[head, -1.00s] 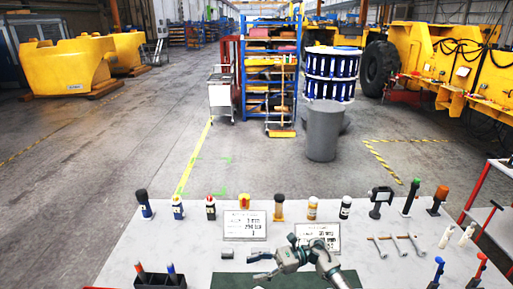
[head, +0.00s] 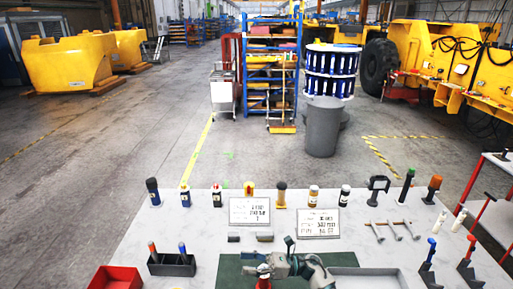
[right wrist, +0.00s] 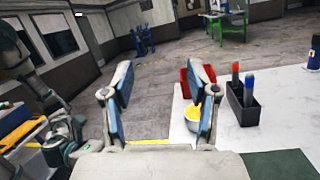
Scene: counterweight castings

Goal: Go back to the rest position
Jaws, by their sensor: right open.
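My right gripper (head: 263,271) is low over the front of the table (head: 130,240), above the dark green mat (head: 229,272). In the right wrist view its two fingers (right wrist: 164,103) stand wide apart with nothing held between them. A small red thing (head: 263,284) shows just below the gripper at the bottom edge; I cannot tell what it is or whether they touch. My left gripper is not in the head view. Two small grey blocks (head: 264,237) lie behind the mat, below the white cards (head: 249,211).
A black holder (head: 172,265) with red and blue handled tools and a red bin (head: 115,278) stand at front left. A grey tray (head: 368,280) lies right of the mat. Several bottles and tools line the back edge. Wrenches (head: 393,231) lie at right.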

